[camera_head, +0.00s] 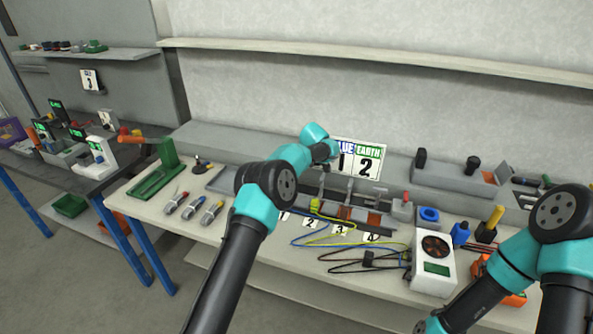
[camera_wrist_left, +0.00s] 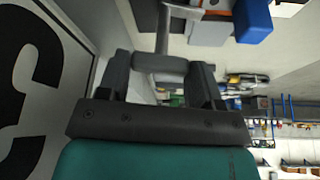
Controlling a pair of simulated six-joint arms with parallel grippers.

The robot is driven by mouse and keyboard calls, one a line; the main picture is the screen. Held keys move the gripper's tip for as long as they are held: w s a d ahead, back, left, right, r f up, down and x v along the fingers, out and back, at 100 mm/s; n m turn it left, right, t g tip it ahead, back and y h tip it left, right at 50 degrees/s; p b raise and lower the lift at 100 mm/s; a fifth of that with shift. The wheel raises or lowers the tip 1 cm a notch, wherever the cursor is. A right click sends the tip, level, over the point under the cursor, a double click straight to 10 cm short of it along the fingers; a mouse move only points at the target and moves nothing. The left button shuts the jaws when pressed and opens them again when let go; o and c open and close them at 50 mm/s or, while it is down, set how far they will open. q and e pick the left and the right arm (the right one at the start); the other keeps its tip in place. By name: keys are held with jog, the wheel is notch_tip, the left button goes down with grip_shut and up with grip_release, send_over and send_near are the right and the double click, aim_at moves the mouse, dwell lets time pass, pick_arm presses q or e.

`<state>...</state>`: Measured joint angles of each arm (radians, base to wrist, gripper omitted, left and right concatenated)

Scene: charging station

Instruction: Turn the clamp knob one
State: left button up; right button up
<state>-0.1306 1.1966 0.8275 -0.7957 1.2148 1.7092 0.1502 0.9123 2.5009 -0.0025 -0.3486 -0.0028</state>
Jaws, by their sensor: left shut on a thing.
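In the left wrist view my left gripper (camera_wrist_left: 160,76) is shut on a grey clamp knob (camera_wrist_left: 158,66). The knob's crossbar sits between the two dark fingers, and its grey stem (camera_wrist_left: 163,30) runs away from the gripper. In the head view my left arm reaches to the clamp row below the number sign; its fingers and the held knob are hard to make out behind the arm. Other grey clamp posts (camera_head: 374,194) stand to the right along the row. My right arm is at the lower right, with its gripper out of the picture.
A white sign (camera_head: 367,165) with large numbers stands behind the clamps. Coloured cables (camera_head: 325,240) lie in front. A white meter box (camera_head: 433,262) stands at the right. Screwdriver-like tools (camera_head: 193,208) and a green stand (camera_head: 160,173) are at the left.

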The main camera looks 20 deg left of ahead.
pick_arm(q)
jog(key=shift+n+g, duration=0.5)
jog(key=shift+n, duration=0.7)
jog(key=o, duration=0.9)
jog(key=shift+r, duration=0.1)
